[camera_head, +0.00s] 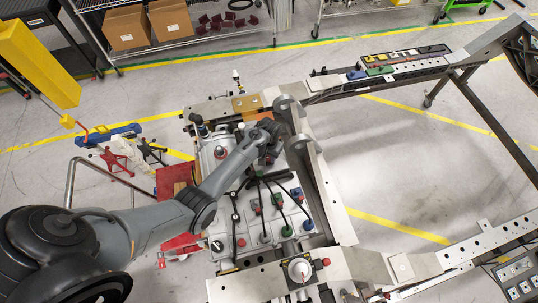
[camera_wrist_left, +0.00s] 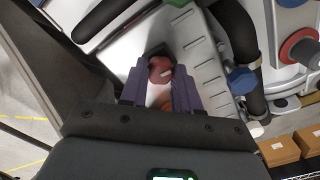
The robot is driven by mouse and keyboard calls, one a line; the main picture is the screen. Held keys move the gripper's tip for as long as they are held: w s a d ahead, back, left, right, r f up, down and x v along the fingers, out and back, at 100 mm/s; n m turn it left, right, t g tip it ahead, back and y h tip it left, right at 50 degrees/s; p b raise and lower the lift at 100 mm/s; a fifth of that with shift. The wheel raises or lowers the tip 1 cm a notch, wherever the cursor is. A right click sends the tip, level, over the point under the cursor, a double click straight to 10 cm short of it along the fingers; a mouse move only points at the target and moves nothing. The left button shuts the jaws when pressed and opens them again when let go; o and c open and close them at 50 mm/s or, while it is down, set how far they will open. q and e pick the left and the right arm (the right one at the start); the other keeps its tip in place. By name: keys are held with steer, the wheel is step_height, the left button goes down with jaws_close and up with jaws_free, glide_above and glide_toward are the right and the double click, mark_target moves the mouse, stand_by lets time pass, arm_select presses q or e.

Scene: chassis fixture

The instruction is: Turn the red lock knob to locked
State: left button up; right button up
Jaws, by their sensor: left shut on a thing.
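The red lock knob (camera_wrist_left: 160,68) shows in the left wrist view between my two purple fingers, with a small pale mark on its face. It sits against a silver ribbed housing (camera_wrist_left: 190,45). My left gripper (camera_wrist_left: 159,88) is shut on the knob, one finger on each side. In the head view my left gripper (camera_head: 268,143) reaches the top of the silver unit in the chassis. There the arm and gripper hide the knob.
A blue knob (camera_wrist_left: 241,80), a red ring (camera_wrist_left: 300,48) and black hoses lie close to the gripper. The chassis beam (camera_head: 318,175) stands just right of it. Other coloured caps and black cables (camera_head: 282,203) sit on the unit. Open floor (camera_head: 400,165) lies farther right.

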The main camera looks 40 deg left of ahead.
mark_target(269, 157)
arm_select(q)
steer(key=m+p, duration=0.2)
steer(key=m, duration=0.2)
steer(key=shift+a+r, duration=0.1)
steer(key=m+p, duration=0.1)
steer(key=m, duration=0.3)
steer(key=shift+m, duration=0.3)
steer(key=m, duration=0.3)
steer(key=shift+m, duration=0.3)
steer(key=m, duration=0.4)
steer(key=shift+m+b, duration=0.3)
steer(key=o, duration=1.1)
steer(key=shift+c, duration=0.2)
step_height(269, 157, up, 11)
steer(key=p, duration=0.3)
